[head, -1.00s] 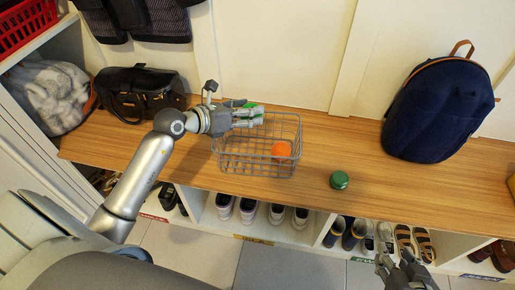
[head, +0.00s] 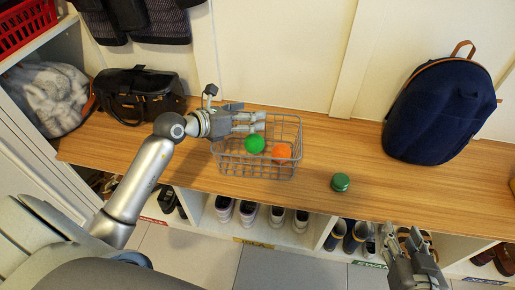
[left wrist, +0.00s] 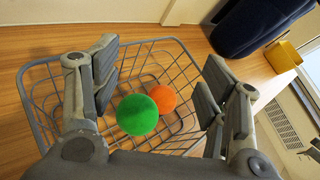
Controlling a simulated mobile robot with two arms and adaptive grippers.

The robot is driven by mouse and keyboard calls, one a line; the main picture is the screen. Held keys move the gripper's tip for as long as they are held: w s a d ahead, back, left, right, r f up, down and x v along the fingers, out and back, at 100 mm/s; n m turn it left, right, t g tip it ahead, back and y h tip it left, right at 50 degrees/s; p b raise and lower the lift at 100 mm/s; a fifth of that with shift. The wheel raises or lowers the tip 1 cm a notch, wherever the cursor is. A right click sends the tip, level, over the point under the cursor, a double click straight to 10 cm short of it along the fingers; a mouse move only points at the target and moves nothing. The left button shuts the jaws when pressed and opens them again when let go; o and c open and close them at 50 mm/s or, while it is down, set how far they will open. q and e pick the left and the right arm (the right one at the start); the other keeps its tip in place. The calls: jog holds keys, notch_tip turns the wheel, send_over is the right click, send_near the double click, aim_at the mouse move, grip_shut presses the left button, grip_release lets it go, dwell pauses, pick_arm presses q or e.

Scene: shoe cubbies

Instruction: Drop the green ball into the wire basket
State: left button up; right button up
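The green ball (head: 254,144) is in the wire basket (head: 230,170), beside an orange ball (head: 281,151). The grey basket stands on the wooden bench. My left gripper (head: 262,121) is over the basket's back left part. In the left wrist view its fingers (left wrist: 160,85) are spread wide with the green ball (left wrist: 137,114) and the orange ball (left wrist: 163,98) below, between them in the picture. It holds nothing. My right gripper (head: 408,236) is low at the right, in front of the bench, with its fingers apart and nothing between them.
A black bag (head: 140,95) is at the left, and a navy backpack (head: 437,110) at the right. Shoes (head: 247,212) fill cubbies under the bench.

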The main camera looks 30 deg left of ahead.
dwell(0.3)
pick_arm(q)
jog(key=v, duration=1.2)
